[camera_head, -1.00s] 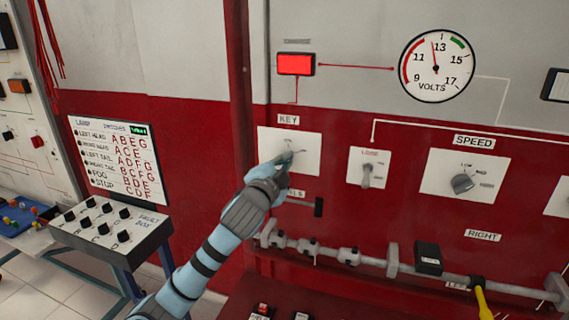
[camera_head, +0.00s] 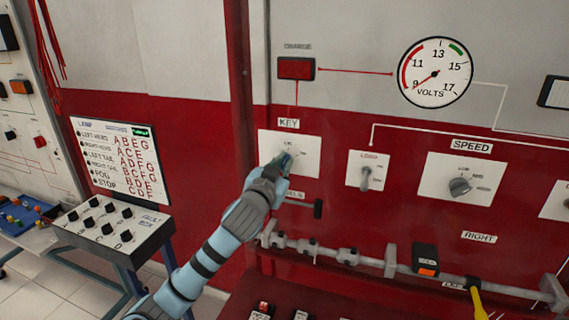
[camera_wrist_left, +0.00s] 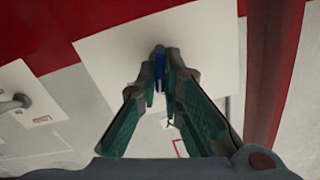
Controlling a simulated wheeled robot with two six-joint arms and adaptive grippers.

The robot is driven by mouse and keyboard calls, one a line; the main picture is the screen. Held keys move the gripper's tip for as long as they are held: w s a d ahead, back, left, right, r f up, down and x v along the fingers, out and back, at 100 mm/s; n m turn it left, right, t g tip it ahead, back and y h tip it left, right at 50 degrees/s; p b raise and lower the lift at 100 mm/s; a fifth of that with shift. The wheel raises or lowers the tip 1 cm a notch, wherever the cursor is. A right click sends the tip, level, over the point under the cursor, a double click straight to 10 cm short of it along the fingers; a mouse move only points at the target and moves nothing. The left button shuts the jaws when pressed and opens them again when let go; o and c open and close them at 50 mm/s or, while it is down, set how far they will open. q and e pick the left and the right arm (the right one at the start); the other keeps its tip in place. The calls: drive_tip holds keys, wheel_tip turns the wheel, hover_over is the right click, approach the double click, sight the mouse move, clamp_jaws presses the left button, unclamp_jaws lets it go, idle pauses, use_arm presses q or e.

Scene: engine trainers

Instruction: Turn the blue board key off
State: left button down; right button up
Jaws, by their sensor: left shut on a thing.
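The blue key (camera_wrist_left: 160,56) sits on the white KEY plate (camera_head: 307,145) of the red and grey board. In the left wrist view its blue grip shows between my fingertips. My left gripper (camera_head: 281,163) is shut on the key; it also shows in the left wrist view (camera_wrist_left: 161,72). In the head view the gripper hides most of the key. The charge lamp (camera_head: 296,69) above the plate is dark red. The volts gauge (camera_head: 435,72) needle points near 9. My right gripper is not in view.
To the right are the load switch (camera_head: 366,177) and the speed knob (camera_head: 460,187). A grey pipe (camera_head: 325,250) runs below the plate. A fault box (camera_head: 112,232) stands at the lower left. Free space lies in front of the board.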

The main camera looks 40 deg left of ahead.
use_arm(q)
drive_tip(key=shift+a+n, duration=0.1)
drive_tip(key=shift+n, duration=1.5)
drive_tip(key=c, duration=1.7)
unclamp_jaws()
drive_tip(key=v, duration=1.2)
drive_tip(key=shift+w, duration=0.1)
